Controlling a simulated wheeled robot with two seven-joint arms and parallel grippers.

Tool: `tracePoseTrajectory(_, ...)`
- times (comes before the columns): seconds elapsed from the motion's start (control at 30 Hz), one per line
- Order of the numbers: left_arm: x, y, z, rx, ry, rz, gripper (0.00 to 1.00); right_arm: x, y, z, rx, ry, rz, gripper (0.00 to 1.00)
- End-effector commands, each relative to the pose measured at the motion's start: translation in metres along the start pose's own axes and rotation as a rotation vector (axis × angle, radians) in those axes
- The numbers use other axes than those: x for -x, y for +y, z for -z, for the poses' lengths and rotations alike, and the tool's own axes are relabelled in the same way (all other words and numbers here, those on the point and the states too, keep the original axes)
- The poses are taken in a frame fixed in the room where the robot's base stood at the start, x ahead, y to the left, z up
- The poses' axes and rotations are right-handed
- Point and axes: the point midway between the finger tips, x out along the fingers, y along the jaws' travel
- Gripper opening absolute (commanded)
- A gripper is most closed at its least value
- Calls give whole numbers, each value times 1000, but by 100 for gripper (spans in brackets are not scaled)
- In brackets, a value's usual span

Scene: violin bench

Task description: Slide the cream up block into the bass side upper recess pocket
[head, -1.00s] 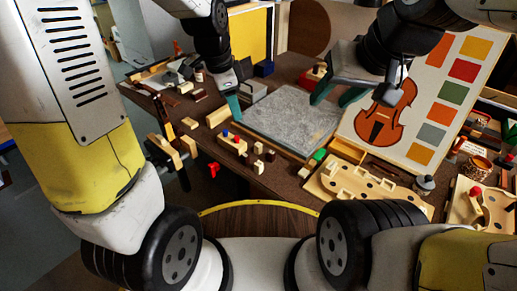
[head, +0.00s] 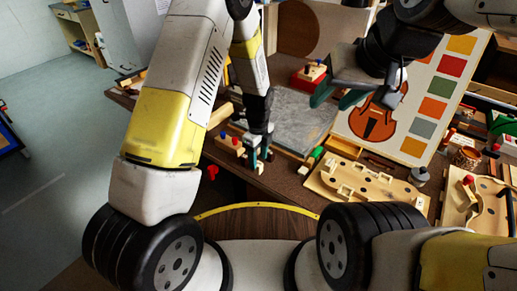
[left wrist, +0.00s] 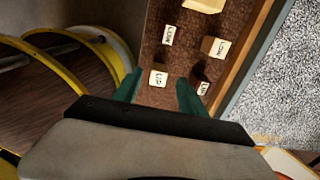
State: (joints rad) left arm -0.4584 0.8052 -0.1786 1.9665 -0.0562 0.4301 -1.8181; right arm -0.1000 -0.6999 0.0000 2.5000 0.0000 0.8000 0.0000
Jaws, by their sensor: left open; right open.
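The cream UP block (left wrist: 158,77) stands on the brown bench between and just beyond the open fingers of my left gripper (left wrist: 158,88) in the left wrist view. It appears untouched. In the head view my left gripper (head: 257,158) is low over the small blocks, largely hiding them. A dark UP block (left wrist: 203,88) stands close by the right finger. Two LOW blocks (left wrist: 168,35) (left wrist: 220,47) stand farther off. The pale wooden form with cut-out pockets (head: 362,188) lies right of centre; which pocket is the bass side upper one I cannot tell. My right gripper (head: 338,92) is open and empty.
A grey slab (head: 300,118) lies behind the blocks. A green-ended tool (head: 316,154) lies between the blocks and the form. A violin picture board (head: 415,105) leans behind the form. A red clamp (head: 211,172) is at the bench's front left.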

Motion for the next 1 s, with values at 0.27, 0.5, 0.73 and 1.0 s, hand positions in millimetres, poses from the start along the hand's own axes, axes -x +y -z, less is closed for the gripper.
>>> tracePoseTrajectory(0.27,-34,3,2,1,0,-2,49,0,0,0,0,0,0,46)
tracePoseTrajectory(0.5,-35,2,2,2,1,0,49,0,0,0,0,0,0,46)
tracePoseTrajectory(0.73,-35,2,2,1,1,0,4,0,0,0,0,0,0,46)
tracePoseTrajectory(1.0,-34,2,2,1,1,0,0,0,0,0,0,0,0,46)
